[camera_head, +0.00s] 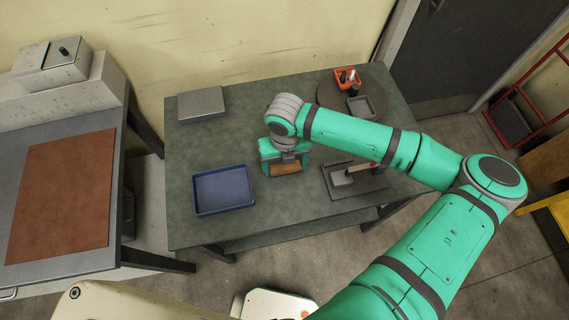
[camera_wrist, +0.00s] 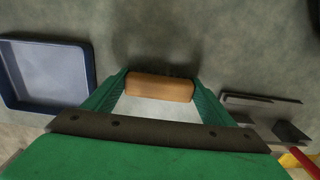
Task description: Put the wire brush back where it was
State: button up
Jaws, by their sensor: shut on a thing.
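The wire brush (camera_wrist: 160,88) shows as a tan wooden block between my fingers in the wrist view. It also shows under my gripper in the head view (camera_head: 286,169). My gripper (camera_head: 285,160) is shut on it; the fingertips (camera_wrist: 160,86) press its two ends. The brush is over the grey-green bench top, between the blue tray (camera_head: 223,190) and a dark holder (camera_head: 352,182) on the right. I cannot tell whether the brush touches the bench. Its bristles are hidden.
A grey box (camera_head: 201,103) sits at the bench's back left. A round dark turntable (camera_head: 335,92) at the back right bears a red bin (camera_head: 347,78) and a grey tray (camera_head: 361,107). A hammer-like tool with a wooden handle lies on the dark holder. Bench space is clear behind the blue tray.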

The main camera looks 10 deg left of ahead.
jog(key=o, duration=1)
jog(key=shift+f, duration=0.1)
jog(key=shift+w, duration=0.1)
